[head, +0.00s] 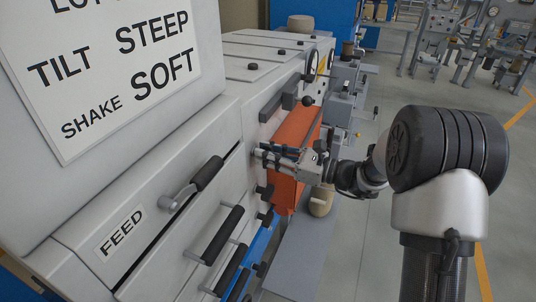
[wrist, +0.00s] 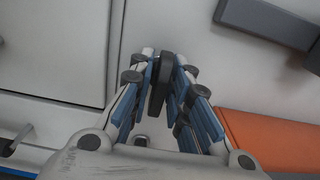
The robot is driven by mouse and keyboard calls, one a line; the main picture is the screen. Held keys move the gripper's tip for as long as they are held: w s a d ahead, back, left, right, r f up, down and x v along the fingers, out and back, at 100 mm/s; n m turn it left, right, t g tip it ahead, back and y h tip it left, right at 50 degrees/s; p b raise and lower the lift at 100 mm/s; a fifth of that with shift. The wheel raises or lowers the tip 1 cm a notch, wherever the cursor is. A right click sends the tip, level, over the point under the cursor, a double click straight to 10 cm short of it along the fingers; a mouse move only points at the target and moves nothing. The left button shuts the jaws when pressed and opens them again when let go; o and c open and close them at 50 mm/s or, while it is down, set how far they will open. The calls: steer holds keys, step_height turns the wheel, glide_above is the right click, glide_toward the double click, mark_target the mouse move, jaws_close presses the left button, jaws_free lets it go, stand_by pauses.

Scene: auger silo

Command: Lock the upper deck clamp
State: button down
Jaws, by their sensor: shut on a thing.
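My gripper (head: 262,155) reaches the side of the pale machine from the right in the head view, level with the upper part of the orange deck (head: 300,130). In the wrist view my gripper (wrist: 163,62) has its blue-padded fingers shut on a small dark upright clamp handle (wrist: 161,80) against the pale panel. The orange deck also shows in the wrist view (wrist: 268,140), right of the fingers. In the head view my fingers hide most of this clamp. I cannot tell whether it is locked.
Lower dark clamps (head: 265,191) sit below my gripper, near a blue deck (head: 262,243). A FEED panel with a lever (head: 205,175) and black-gripped handles (head: 222,235) project at left. A dark bar (wrist: 267,22) is close at upper right in the wrist view. Floor lies open at right.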

steer(key=shift+r+m+p, duration=0.1)
steer(key=shift+m+p, duration=0.2)
steer(key=shift+p, duration=0.3)
steer(key=m+p, duration=0.3)
steer(key=p, duration=0.1)
steer(key=shift+r, duration=0.15)
steer(key=m+p, duration=0.4)
steer(key=p, duration=0.1)
steer(key=m+p, duration=0.4)
steer(key=m, duration=0.1)
steer(key=shift+m+p, duration=0.35)
steer(key=shift+m, duration=0.05)
steer(key=shift+f+m+p, duration=0.15)
steer(key=shift+m+p, duration=0.45)
steer(key=shift+m, duration=0.55)
steer(key=shift+f+m+p, duration=0.15)
steer(key=shift+m+p, duration=0.4)
steer(key=shift+m, duration=0.6)
steer(key=c, duration=1.7)
jaws_free()
